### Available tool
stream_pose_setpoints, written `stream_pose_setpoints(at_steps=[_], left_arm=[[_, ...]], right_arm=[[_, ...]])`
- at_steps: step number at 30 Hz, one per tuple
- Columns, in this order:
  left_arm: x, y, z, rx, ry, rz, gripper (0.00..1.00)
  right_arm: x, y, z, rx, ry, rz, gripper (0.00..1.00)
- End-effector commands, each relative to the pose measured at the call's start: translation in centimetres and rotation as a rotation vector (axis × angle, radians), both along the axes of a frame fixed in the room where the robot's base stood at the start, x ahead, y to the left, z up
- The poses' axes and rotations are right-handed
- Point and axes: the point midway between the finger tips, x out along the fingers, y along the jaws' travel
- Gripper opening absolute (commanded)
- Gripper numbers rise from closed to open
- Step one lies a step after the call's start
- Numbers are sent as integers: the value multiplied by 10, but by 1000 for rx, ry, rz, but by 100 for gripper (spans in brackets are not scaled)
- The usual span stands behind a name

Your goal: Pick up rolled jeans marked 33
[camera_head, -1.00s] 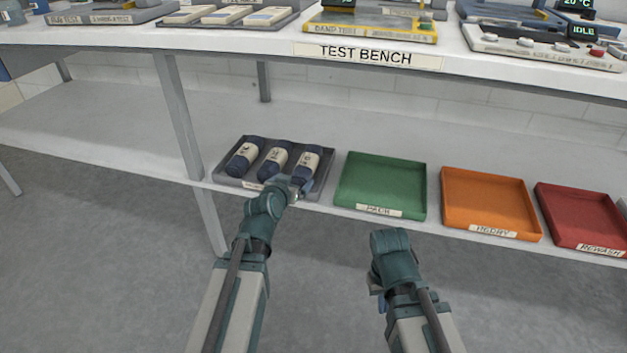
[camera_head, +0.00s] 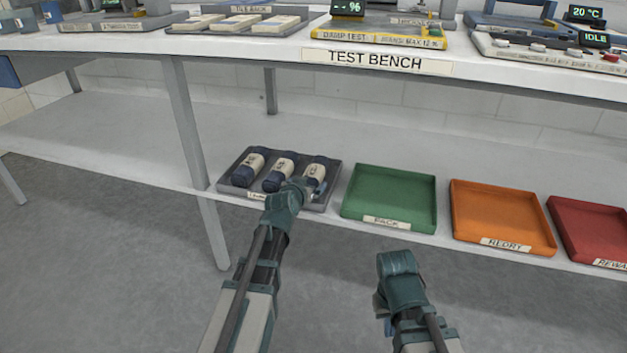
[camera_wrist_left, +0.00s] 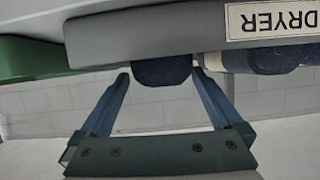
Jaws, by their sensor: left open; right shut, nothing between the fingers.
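Three dark blue rolled jeans with pale bands lie side by side in a grey tray (camera_head: 225,185) on the lower shelf: a left roll (camera_head: 249,163), a middle roll (camera_head: 280,172) and a right roll (camera_head: 315,171). I cannot read the numbers on the bands. My left gripper (camera_head: 314,190) is at the tray's front, by the right roll, hiding its near end. In the left wrist view, the open fingers (camera_wrist_left: 161,80) stand either side of one roll's dark end (camera_wrist_left: 161,70); contact is unclear. My right gripper (camera_head: 383,308) is low in front of the shelf, shut and mostly hidden.
Right of the grey tray stand a green tray (camera_head: 388,193), an orange tray (camera_head: 500,212) and a red tray (camera_head: 592,228). The bench top (camera_head: 200,42) with devices overhangs the shelf. A bench leg (camera_head: 185,120) stands left of the grey tray.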

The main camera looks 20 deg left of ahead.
Motion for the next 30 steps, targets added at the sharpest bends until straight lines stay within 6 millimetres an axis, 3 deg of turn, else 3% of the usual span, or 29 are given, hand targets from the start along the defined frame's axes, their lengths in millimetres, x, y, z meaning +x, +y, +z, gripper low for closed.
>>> stream_pose_setpoints(at_steps=[12,20,30], left_arm=[[47,3,-17,1,0,0,100],[48,3,-16,1,0,0,100],[48,3,-16,0,0,0,39]], right_arm=[[0,0,-17,0,0,0,0],[0,0,-16,0,0,0,0],[0,0,-16,0,0,0,0]])
